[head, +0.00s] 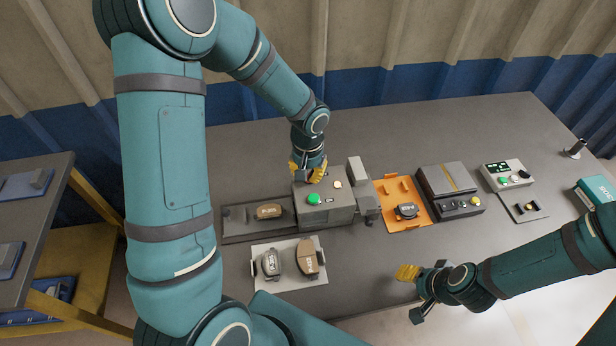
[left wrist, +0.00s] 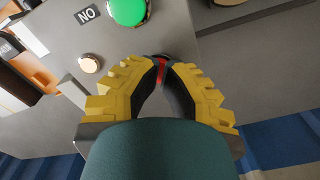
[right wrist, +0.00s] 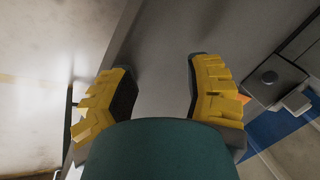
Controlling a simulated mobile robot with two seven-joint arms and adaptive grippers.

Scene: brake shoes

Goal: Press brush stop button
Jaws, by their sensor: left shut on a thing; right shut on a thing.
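The grey brush machine (head: 325,212) stands mid-table with a green button (head: 314,198), a small lit button (head: 338,184) and a label. In the left wrist view the green button (left wrist: 127,10) and the lit button (left wrist: 90,63) show near a red button (left wrist: 162,72). My left gripper (left wrist: 162,62) is over the panel, its fingertips close together with the red button between them, mostly hidden. In the head view my left gripper (head: 308,178) reaches down onto the machine's top. My right gripper (right wrist: 160,70) has its fingers apart with nothing visible between them, near the front edge.
A brake shoe (head: 269,210) lies on the track left of the machine. A white tray (head: 289,283) holds two more shoes. An orange fixture (head: 388,188) holds another. A dark device (head: 450,190) and a control box (head: 507,173) stand to the right.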

